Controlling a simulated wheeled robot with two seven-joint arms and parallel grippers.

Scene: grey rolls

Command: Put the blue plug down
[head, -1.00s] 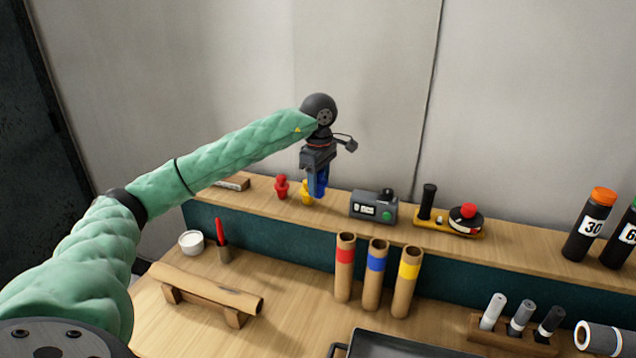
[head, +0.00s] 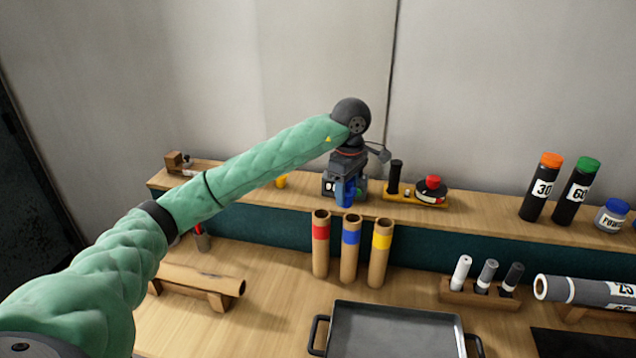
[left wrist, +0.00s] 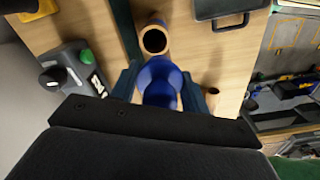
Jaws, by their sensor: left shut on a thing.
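My left gripper (head: 346,196) is shut on the blue plug (left wrist: 160,78), which shows between its two fingers in the left wrist view. In the head view the plug hangs above and slightly behind the cardboard tube with a blue band (head: 350,252), with a small gap visible between them. The tube with a red band (head: 320,246) stands to its left and the tube with a yellow band (head: 379,256) to its right, both upright. In the left wrist view, two open tube mouths show beside the plug. My right gripper is out of view.
A yellow plug (head: 281,182) shows partly behind my left arm on the raised shelf. A grey device (head: 329,187) is partly hidden behind the gripper. A black-and-red item on a yellow base (head: 431,190) stands right of it. A dark tray (head: 395,325) lies in front of the tubes.

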